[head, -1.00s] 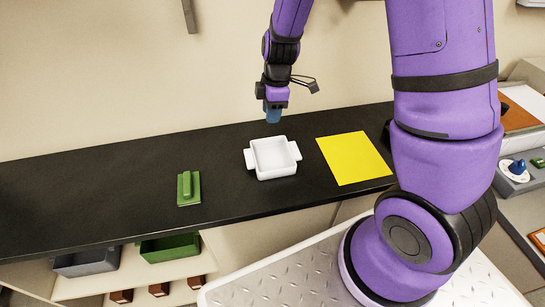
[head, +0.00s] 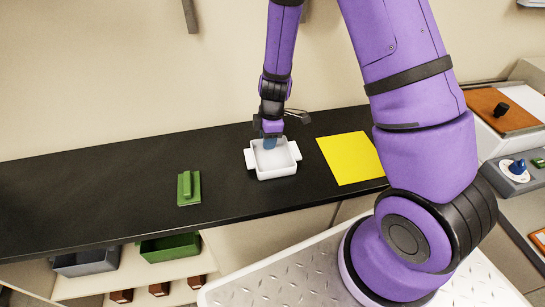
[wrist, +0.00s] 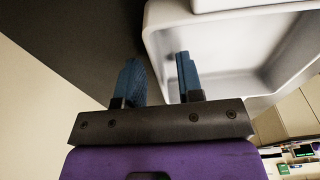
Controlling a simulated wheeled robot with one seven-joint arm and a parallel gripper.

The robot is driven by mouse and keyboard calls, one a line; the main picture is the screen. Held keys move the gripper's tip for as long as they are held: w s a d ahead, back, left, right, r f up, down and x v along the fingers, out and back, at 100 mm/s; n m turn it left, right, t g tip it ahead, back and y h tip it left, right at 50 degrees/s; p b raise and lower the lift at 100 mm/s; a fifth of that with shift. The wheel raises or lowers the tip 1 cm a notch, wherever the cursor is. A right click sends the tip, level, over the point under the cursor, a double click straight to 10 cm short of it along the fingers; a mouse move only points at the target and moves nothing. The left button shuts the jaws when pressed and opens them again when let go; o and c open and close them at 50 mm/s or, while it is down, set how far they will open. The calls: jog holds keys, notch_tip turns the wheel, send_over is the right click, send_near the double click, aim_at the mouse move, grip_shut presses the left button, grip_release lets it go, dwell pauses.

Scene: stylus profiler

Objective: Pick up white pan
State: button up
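The white pan (head: 278,173), square with two side handles, sits on the black counter. My gripper (head: 270,142) points down at the pan's back wall. In the wrist view, my gripper (wrist: 159,82) has its two blue fingers apart. One finger is over the dark counter outside the pan, and the other is over the inside of the white pan (wrist: 215,82). The pan's wall runs between them. I cannot tell whether either finger touches the wall.
A yellow sheet (head: 350,158) lies right of the pan. A green block-shaped item (head: 189,188) lies to the left. The black counter (head: 90,190) is otherwise mostly clear. A wall stands close behind. Shelves below hold a green bin (head: 170,247) and a grey bin (head: 87,263).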

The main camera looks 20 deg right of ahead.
jog(key=shift+f, duration=0.2)
grip_shut()
jog(key=shift+r, duration=0.15)
jog(key=shift+r, duration=0.85)
jog(key=shift+d+r, duration=0.1)
jog(key=shift+r, duration=0.8)
jog(key=s+d, duration=0.3)
jog(key=d, duration=0.1)
jog(key=s+d+r, duration=0.1)
jog(key=s+d, duration=0.2)
jog(key=d, duration=0.1)
jog(key=s+d, duration=0.4)
jog(key=shift+d+r, duration=0.1)
jog(key=shift+r, duration=0.05)
